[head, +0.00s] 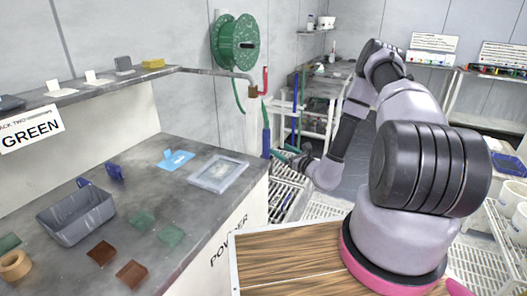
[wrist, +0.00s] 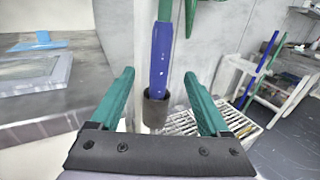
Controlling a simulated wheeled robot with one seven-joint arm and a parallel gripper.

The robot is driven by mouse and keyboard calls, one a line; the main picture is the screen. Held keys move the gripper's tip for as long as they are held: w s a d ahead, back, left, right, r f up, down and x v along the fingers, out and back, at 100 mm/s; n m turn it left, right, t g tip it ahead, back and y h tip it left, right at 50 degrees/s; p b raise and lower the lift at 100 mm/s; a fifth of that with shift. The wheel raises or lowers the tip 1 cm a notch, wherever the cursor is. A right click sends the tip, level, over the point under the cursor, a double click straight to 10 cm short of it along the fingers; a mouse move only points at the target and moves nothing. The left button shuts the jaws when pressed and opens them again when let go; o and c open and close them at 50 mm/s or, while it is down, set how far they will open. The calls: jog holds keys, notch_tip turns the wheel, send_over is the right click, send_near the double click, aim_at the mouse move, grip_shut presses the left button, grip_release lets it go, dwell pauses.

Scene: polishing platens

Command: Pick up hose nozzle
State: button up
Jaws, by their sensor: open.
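The hose nozzle (wrist: 161,55) is a blue upright tube in the wrist view, with green above it and its lower end in a dark round cup (wrist: 155,112). In the head view the blue nozzle (head: 266,142) hangs upright just past the bench's right corner. My gripper (wrist: 159,74) is open, its two green fingers on either side of the nozzle in the picture, with gaps on both sides. Whether the nozzle is between the fingers or beyond them in depth, I cannot tell. My gripper (head: 284,154) is small in the head view, just right of the nozzle.
A green hose reel (head: 236,42) is on the wall above. The grey bench (head: 185,210) holds a grey bin (head: 77,222), a clear tray (head: 217,174) and several small pads. A white slatted rack (wrist: 185,122) lies below the nozzle. A blue-and-green post (wrist: 262,60) stands at right.

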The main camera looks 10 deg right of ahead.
aim_at(269, 142)
jog(key=x, duration=0.9)
jog(key=shift+d, duration=0.1)
grip_shut()
